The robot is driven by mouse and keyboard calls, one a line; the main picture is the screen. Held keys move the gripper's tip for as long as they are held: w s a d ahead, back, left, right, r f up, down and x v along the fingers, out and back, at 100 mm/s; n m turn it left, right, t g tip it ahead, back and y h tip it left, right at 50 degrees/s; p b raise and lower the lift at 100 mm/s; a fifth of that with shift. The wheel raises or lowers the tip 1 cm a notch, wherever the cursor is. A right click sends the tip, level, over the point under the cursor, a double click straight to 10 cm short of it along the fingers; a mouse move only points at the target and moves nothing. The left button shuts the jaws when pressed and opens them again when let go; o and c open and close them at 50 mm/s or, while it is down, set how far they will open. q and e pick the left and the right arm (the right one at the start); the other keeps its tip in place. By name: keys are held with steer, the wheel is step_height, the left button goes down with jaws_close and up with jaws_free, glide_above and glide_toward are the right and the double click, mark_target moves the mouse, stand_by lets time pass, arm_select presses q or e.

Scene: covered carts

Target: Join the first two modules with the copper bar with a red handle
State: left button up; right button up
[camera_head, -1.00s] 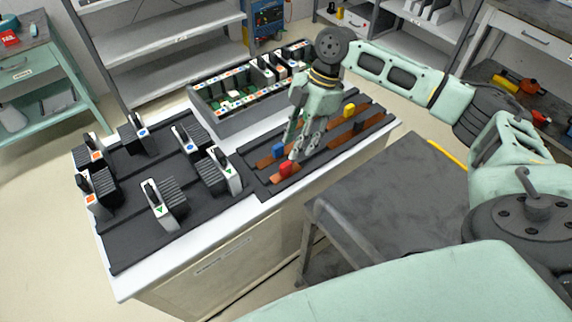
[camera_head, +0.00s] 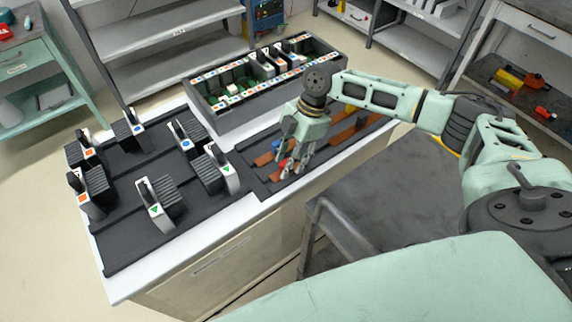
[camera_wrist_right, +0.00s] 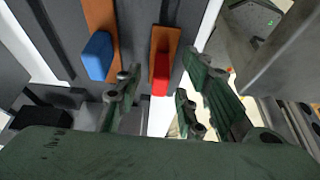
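The copper bar with a red handle (camera_wrist_right: 160,76) lies in a slot of the dark bar tray (camera_head: 247,172). In the head view its red handle (camera_head: 284,162) is largely behind my fingers. My right gripper (camera_head: 287,168) points down over it and is open. In the right wrist view my right gripper's fingers (camera_wrist_right: 160,88) stand apart on either side of the red handle; I cannot tell whether they touch it. Several modules stand upright in the slotted rack (camera_head: 225,120); several more, such as a green-triangle module (camera_head: 152,208), stand on the black mat (camera_head: 125,245). My left gripper is out of view.
A bar with a blue handle (camera_wrist_right: 97,56) lies beside the red one, to its left in the wrist view. Other copper bars (camera_head: 342,134) lie further right, partly behind my arm. A grey table (camera_head: 365,200) stands right of the white worktop (camera_head: 120,290).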

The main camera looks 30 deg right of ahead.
steer(key=shift+a, duration=0.1)
steer(key=shift+c, duration=0.2)
jaws_close()
